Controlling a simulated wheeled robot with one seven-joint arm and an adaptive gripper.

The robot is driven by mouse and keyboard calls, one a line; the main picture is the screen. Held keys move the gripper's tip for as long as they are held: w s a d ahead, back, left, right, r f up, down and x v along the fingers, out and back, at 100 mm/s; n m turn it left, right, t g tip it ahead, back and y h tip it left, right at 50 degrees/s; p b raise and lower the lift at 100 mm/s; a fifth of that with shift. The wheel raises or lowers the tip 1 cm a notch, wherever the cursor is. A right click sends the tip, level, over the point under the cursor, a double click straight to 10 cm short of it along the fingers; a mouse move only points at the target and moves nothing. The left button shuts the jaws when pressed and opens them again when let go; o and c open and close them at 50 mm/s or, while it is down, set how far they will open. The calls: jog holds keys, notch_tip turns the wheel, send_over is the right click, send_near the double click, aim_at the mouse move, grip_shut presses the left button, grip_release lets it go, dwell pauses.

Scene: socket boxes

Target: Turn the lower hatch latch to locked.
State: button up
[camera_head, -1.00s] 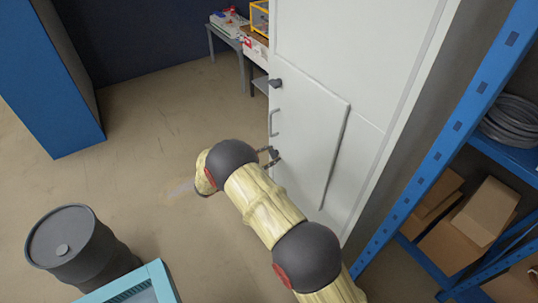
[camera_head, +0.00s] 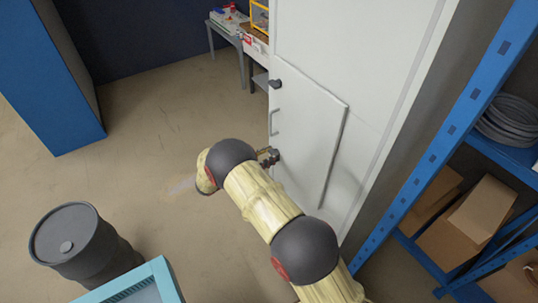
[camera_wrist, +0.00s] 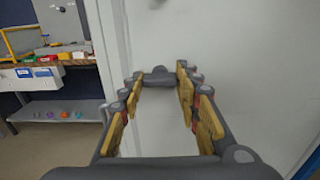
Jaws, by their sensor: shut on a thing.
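The hatch (camera_head: 312,130) is a pale panel on the front of a tall white cabinet, and it lies about flush with it. The lower latch is a dark grey knob on the hatch's left edge, mostly hidden by my gripper (camera_head: 266,157) in the head view. In the wrist view the lower latch (camera_wrist: 158,77) shows as a short grey bar lying crosswise between the fingertips. My gripper (camera_wrist: 160,78) is shut on it, one yellow-padded finger at each end. The upper latch (camera_head: 275,83) is a similar dark knob higher on the same edge.
A grey handle (camera_head: 273,122) sits between the two latches. A blue rack (camera_head: 440,150) with boxes stands close on the right. A dark barrel (camera_head: 85,245) stands at lower left. The floor left of the cabinet is open.

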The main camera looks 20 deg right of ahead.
dwell(0.3)
jog(key=o, duration=1.1)
jog(key=shift+o, duration=0.3)
jog(key=shift+a, duration=0.1)
jog(key=v, duration=1.2)
